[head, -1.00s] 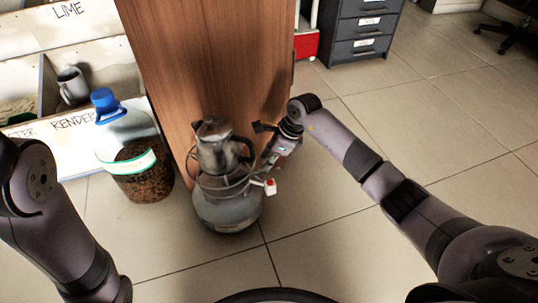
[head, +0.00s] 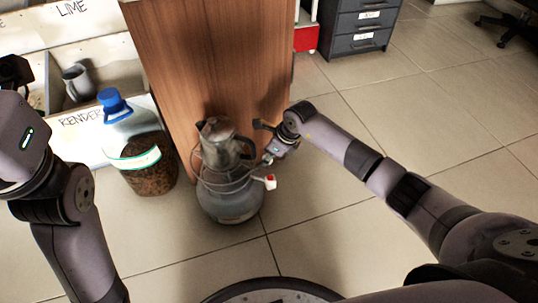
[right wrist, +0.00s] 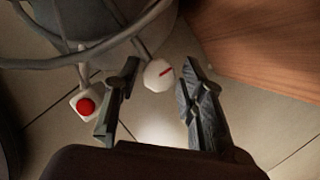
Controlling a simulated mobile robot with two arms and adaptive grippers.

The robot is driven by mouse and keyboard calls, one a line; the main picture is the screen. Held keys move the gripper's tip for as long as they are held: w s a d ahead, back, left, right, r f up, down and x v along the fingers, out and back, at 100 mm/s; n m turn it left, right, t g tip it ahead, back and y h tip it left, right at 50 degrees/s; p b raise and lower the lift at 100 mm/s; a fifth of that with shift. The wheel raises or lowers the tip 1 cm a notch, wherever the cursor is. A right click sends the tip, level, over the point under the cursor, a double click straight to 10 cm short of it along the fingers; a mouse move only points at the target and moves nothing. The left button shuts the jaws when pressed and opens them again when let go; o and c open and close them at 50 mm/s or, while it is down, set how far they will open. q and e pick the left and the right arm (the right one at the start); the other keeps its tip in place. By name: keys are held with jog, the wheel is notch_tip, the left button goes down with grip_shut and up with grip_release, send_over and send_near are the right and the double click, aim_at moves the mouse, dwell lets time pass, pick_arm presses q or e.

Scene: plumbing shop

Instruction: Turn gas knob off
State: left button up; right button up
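The gas knob (right wrist: 158,74) is white with a red line, on a thin stem from the grey gas cylinder (head: 230,207). In the right wrist view it sits between the fingertips of my right gripper (right wrist: 160,75). The fingers are open, with a visible gap on each side of the knob. In the head view my right gripper (head: 264,143) is at the right side of the burner frame on the cylinder. A white block with a red button (right wrist: 85,106) is just left of the left finger. My left gripper (head: 14,72) is partly cut off at the left edge.
A metal kettle (head: 222,146) stands on the burner, close to the wooden panel (head: 205,60). A blue-capped bottle (head: 135,145) stands to the left, by bins with a mug (head: 77,82).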

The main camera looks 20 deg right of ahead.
jog(key=shift+o, duration=0.7)
jog(key=shift+s+d+r, duration=0.1)
jog(key=shift+d+r, duration=0.1)
jog(key=shift+r, duration=0.2)
jog(key=v, duration=1.1)
jog(key=shift+a, duration=0.15)
